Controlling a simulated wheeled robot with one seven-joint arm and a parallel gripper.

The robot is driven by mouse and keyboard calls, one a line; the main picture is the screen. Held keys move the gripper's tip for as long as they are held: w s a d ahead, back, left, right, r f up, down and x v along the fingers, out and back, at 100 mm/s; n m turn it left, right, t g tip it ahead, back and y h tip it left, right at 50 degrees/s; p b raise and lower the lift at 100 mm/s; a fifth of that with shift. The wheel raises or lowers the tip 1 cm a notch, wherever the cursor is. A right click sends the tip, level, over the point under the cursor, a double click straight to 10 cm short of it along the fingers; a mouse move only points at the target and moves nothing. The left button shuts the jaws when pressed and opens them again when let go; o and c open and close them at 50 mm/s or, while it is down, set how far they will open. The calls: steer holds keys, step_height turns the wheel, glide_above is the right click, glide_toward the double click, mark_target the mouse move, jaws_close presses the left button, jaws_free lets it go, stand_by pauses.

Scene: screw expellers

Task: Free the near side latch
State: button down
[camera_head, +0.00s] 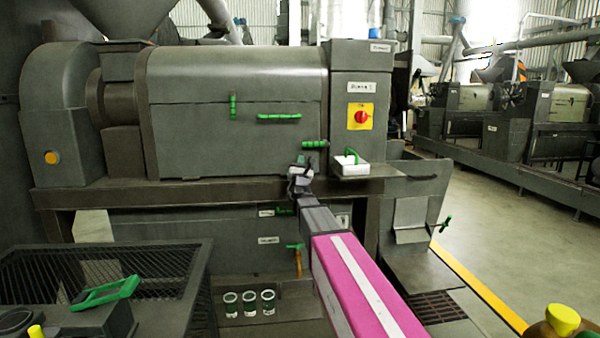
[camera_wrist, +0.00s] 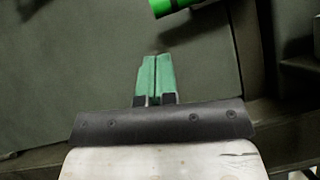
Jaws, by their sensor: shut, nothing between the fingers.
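The screw expeller's grey cover (camera_head: 235,150) is shut, with several green parts on its front. A green latch lever (camera_head: 315,144) lies level at the cover's lower right edge, by the control column. A green bar handle (camera_head: 279,116) sits on the middle of the cover, and a small upright green latch (camera_head: 233,107) is left of it. My gripper (camera_head: 303,161) is just below the lower right latch lever. In the wrist view its green fingertips (camera_wrist: 155,75) are together and empty. A bright green lever end (camera_wrist: 175,6) shows beyond them, apart from the tips.
The control column has a red knob on a yellow plate (camera_head: 360,116). A white tray (camera_head: 350,167) juts out just right of my gripper. A beam (camera_head: 150,193) runs below the cover. A mesh-sided bench (camera_head: 160,262) stands at left front, and green-rimmed cups (camera_head: 249,303) stand low down.

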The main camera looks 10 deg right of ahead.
mark_target(314, 143)
steer(key=shift+w+d+r, duration=0.1)
steer(key=shift+d+r, duration=0.1)
steer(key=shift+r, duration=0.6)
steer(key=shift+w+d+r, duration=0.1)
steer(key=shift+d+r, duration=0.05)
steer(key=shift+r, duration=0.6)
steer(key=shift+a+r+m, duration=0.1)
steer(key=shift+m, duration=0.2)
steer(key=shift+r+m+g+h, duration=0.25)
steer(key=shift+m+g+h, duration=0.05)
steer(key=shift+m+h, duration=0.65)
